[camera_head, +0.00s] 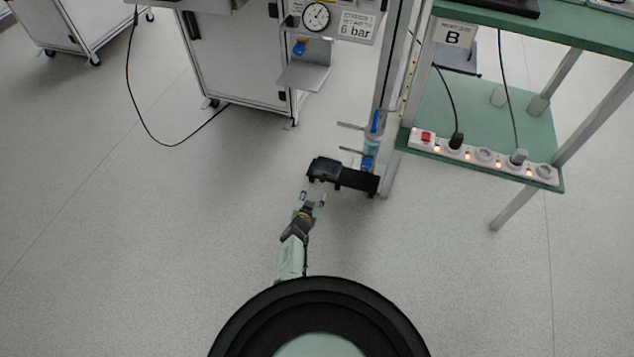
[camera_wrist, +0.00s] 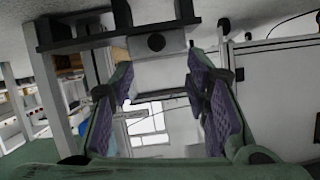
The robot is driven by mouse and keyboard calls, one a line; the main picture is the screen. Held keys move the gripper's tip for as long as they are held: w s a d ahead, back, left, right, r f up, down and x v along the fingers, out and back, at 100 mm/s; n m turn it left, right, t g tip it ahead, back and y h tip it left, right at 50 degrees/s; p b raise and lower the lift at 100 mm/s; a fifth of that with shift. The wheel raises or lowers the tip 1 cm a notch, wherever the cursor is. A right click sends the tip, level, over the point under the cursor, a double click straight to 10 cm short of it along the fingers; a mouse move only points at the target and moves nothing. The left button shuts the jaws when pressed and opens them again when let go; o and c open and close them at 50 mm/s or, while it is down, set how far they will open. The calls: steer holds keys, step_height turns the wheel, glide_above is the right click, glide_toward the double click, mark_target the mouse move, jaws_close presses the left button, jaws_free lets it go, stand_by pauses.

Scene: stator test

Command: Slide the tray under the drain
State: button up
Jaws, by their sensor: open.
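A dark, elongated object (camera_head: 358,181), apparently the tray, is low beside the post in the head view, with a bulkier black part (camera_head: 324,169) at its left end. A dark bar (camera_wrist: 95,41) crosses the top of the wrist view; I cannot tell if it is the same object. The blue drain fitting (camera_head: 367,162) is at the post, below a clear bowl (camera_head: 371,144), behind the dark object. My gripper (camera_head: 317,191) is open just in front of the black part; contact is unclear. Its spread fingers also show in the wrist view (camera_wrist: 160,88), with nothing seen between them.
A green bench (camera_head: 490,115) with a power strip (camera_head: 484,156) stands to the right. A cabinet (camera_head: 240,65) with a pressure gauge (camera_head: 316,16) is behind. A hanging cable (camera_head: 128,85) reaches the floor at left. Floor is clear left of my arm.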

steer(key=w+a+r+t+y+b, duration=0.1)
steer(key=w+a+r, duration=0.3)
steer(key=r, duration=0.2)
steer(key=w+a+r+n+t+y+b, duration=0.1)
steer(key=w+a+r+t, duration=0.1)
steer(key=r, duration=0.4)
steer(key=shift+w+a, duration=0.85)
steer(key=shift+w, duration=0.05)
steer(key=shift+f, duration=0.1)
